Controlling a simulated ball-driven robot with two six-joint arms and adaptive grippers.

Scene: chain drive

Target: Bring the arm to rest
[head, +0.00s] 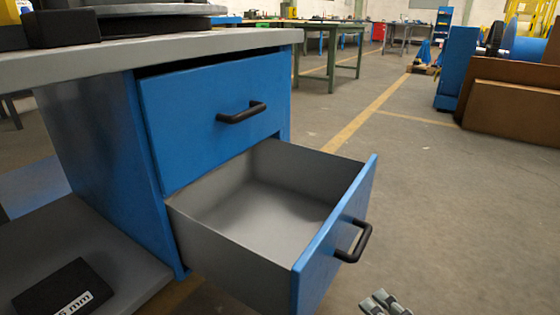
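One of my grippers (384,302) shows only as grey fingertips at the bottom edge, right of the lower drawer's front. Its fingers look close together, but too little shows to tell whether it is open or shut, or which arm it belongs to. The lower drawer (235,245) of the blue cabinet is pulled out and looks empty. The fingertips are below and apart from its black handle (354,242). The rest of both arms is out of view.
The upper drawer (215,115) is shut under the grey worktop (150,52), which bears dark objects. A black labelled block (62,289) lies on the low grey shelf (120,255). Brown boxes (510,100) stand at the back right. The floor (450,210) to the right is clear.

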